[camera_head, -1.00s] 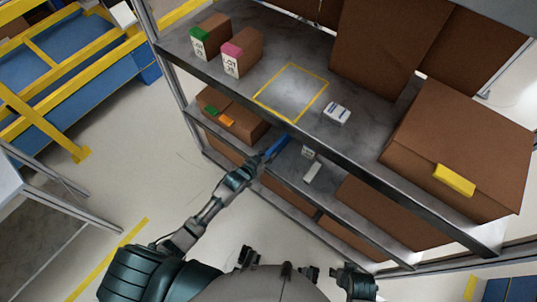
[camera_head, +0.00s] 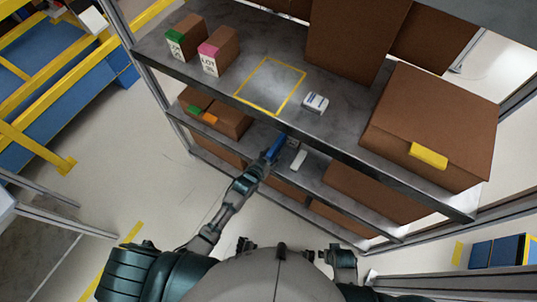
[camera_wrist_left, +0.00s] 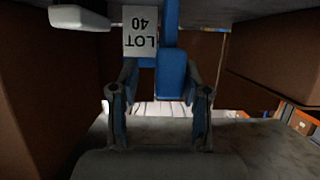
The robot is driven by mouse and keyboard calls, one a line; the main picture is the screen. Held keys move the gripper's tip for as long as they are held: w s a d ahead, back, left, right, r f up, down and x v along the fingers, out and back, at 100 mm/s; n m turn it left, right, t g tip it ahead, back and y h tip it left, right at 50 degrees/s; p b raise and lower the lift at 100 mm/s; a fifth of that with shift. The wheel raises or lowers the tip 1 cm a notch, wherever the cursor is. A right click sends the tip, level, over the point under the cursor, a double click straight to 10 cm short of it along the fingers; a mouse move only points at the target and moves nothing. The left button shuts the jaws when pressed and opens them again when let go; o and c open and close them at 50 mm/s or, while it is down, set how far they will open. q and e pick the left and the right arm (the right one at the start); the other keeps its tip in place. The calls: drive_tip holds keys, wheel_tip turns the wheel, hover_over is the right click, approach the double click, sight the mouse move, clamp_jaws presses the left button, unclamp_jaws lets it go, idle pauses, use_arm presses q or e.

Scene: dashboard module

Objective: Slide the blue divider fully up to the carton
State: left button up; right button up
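The blue divider (camera_head: 276,146) stands on the lower shelf, partly under the upper shelf's front edge. My left gripper (camera_head: 266,158) reaches in at its near end. In the left wrist view the blue divider (camera_wrist_left: 172,78) shows between the spread fingers of my left gripper (camera_wrist_left: 160,105); a gap shows on its left side, and contact on the right is unclear. A white LOT 40 label (camera_wrist_left: 140,32) shows upside down beside it. A brown carton with an orange tab (camera_head: 230,120) sits left of the divider on the lower shelf. My right gripper (camera_head: 328,256) is small near the bottom, its fingers unclear.
A white box (camera_head: 298,160) lies right of the divider on the lower shelf. The upper shelf's front edge (camera_head: 255,120) hangs over my left gripper. Brown walls flank it in the left wrist view. The upper shelf holds cartons and a small white box (camera_head: 315,103).

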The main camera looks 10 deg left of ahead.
use_arm(q)
drive_tip(key=shift+a, duration=0.15)
use_arm(e)
drive_tip(key=shift+w, duration=0.1)
use_arm(q)
drive_tip(key=shift+s+r, duration=0.1)
drive_tip(key=v, duration=1.1)
drive_tip(key=shift+s+a, duration=0.15)
drive_tip(key=shift+s, duration=0.1)
drive_tip(key=s+a+f+n+g+y+p, duration=0.1)
drive_tip(key=s+a+f+g, duration=0.2)
drive_tip(key=s+f, duration=0.35)
drive_tip(key=s+a+f+g+y+p, duration=0.1)
drive_tip(key=s+a+f+g+y, duration=0.15)
drive_tip(key=f, duration=0.75)
drive_tip(key=s+a+f+g, duration=0.1)
drive_tip(key=s+f, duration=0.3)
drive_tip(key=s, duration=0.4)
drive_tip(key=s+a+f+g+p, duration=0.1)
drive_tip(key=s+f+g, duration=0.3)
drive_tip(key=s, duration=0.4)
drive_tip(key=shift+s+a+f+n+y, duration=0.45)
drive_tip(key=shift+a+f, duration=0.15)
drive_tip(key=shift+f, duration=0.2)
use_arm(e)
drive_tip(key=s+f, duration=0.4)
drive_tip(key=f, duration=0.4)
drive_tip(key=shift+d+f, duration=0.15)
drive_tip(key=shift+d, duration=0.2)
